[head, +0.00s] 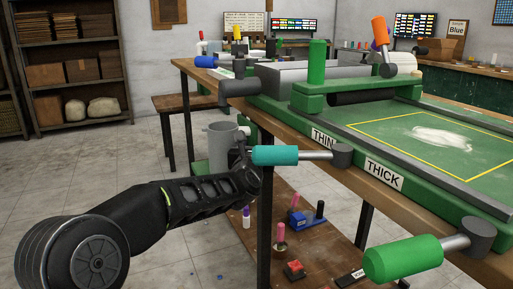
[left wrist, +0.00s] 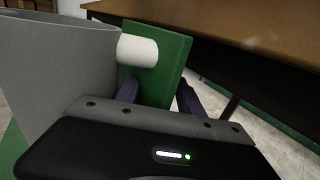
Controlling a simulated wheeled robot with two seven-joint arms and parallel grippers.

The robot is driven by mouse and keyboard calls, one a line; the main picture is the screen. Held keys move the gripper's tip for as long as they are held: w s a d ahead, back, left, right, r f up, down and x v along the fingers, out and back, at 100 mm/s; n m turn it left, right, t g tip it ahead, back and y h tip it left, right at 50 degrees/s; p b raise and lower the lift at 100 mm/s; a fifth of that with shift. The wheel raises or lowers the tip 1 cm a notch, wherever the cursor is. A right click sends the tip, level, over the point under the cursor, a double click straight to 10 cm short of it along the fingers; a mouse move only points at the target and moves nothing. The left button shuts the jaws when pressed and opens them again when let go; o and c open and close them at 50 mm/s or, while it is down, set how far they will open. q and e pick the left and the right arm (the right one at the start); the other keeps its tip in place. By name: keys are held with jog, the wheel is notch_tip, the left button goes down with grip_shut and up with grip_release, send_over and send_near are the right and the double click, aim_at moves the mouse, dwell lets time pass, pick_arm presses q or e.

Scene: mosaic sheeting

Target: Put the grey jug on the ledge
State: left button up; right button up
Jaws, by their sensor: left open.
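The grey jug (head: 220,143) stands upright beside the left end of the bench, with green surfaces near its base. In the left wrist view the jug (left wrist: 55,75) fills the left side. A short pale cylinder (left wrist: 138,50) juts from its side, in front of a green panel (left wrist: 165,65). My left gripper (head: 243,152) is at the jug's right side, partly behind a teal handle. Its dark fingers (left wrist: 158,98) are apart, below the pale cylinder, and hold nothing visible. I cannot tell which surface is the ledge. My right gripper is out of view.
A teal handle (head: 275,155) and a green handle (head: 403,259) stick out from the green sheeting machine (head: 455,165) on the bench. A low wooden shelf (head: 235,268) holds small tools. A wooden stool (head: 185,102) stands behind. Floor at left is clear.

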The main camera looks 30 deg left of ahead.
pick_arm(q)
jog(key=v, duration=1.2)
dwell(0.3)
